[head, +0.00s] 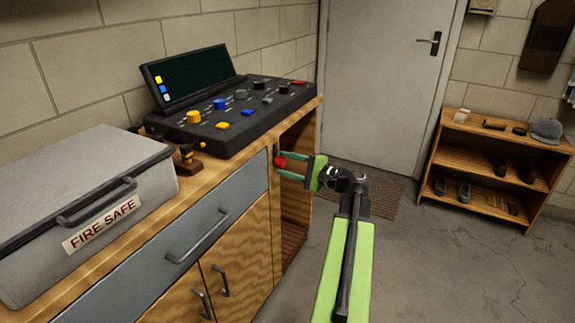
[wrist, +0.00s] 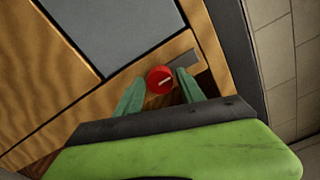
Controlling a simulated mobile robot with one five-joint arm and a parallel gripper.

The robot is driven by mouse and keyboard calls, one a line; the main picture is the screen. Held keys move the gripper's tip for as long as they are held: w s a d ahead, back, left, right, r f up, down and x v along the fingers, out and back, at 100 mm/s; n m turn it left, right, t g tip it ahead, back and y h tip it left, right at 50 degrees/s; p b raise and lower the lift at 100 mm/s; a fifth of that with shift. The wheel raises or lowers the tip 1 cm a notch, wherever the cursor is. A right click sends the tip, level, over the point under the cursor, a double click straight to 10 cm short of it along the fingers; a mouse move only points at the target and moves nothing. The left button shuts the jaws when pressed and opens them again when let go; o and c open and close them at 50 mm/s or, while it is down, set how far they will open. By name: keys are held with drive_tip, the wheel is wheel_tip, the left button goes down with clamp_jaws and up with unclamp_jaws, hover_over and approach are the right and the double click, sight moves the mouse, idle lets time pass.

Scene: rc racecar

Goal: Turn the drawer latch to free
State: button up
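The drawer latch is a red round knob (wrist: 160,80) with a pale line on its face. It sits on the wooden cabinet front beside the grey drawer front (wrist: 115,30); a small grey plate (wrist: 183,62) shows next to it. In the head view the red knob (head: 280,162) is at the right end of the drawer (head: 190,235). My gripper (wrist: 158,85) is open, with one green finger on each side of the knob. I cannot tell whether the fingers touch it. In the head view my gripper (head: 286,165) reaches the latch from the right.
A grey fire safe (head: 80,190) and a control console (head: 235,113) stand on the cabinet top. The drawer has a bar handle (head: 196,237); cupboard doors are below. A wooden shelf (head: 500,140) with shoes stands at the right. The floor (head: 440,270) between is clear.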

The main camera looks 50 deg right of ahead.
drive_tip(key=shift+o, duration=0.5)
drive_tip(key=v, duration=1.7)
drive_tip(key=shift+s, duration=0.2)
